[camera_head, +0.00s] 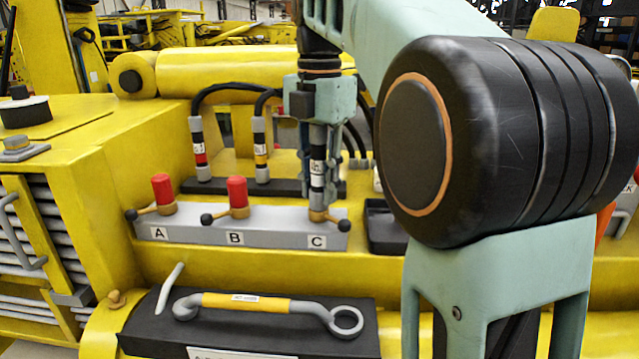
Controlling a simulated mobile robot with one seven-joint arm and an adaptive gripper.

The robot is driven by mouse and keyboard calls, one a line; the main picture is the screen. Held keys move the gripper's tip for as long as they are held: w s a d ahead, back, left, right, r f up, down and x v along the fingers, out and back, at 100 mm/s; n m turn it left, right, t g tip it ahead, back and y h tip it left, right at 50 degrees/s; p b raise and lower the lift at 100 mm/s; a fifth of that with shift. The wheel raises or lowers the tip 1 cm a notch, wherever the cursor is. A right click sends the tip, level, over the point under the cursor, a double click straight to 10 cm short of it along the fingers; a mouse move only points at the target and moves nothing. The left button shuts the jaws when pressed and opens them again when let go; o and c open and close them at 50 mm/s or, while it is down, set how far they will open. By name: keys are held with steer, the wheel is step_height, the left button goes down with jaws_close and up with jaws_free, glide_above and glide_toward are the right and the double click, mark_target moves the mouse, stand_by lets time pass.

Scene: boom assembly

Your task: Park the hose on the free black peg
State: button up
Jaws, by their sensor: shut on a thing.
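My gripper (318,172) points down and is shut on a hose end (317,170), a grey fitting with a black-and-white band. The fitting stands upright right over the brass port at C (318,214) on the grey valve block; I cannot tell whether it is seated or just above. Behind the block, a black peg base (232,187) carries two upright parked hose ends, one with a red band (199,150) and one with a yellow band (261,148). The base runs right behind my gripper, which hides that part; no free peg shows clearly.
Ports A and B on the valve block (190,231) wear red caps (162,189) (238,192). A black tray (384,236) lies right of the block. A yellow-handled wrench (262,305) lies on a black mat in front. My arm blocks the right side.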

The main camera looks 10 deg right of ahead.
mark_target(320, 167)
jaws_close()
steer(key=shift+r, duration=0.3)
stand_by(0.3)
steer(key=shift+r+p, duration=1.1)
steer(key=shift+p, duration=0.35)
steer(key=shift+r, duration=1.15)
steer(key=shift+s, duration=0.1)
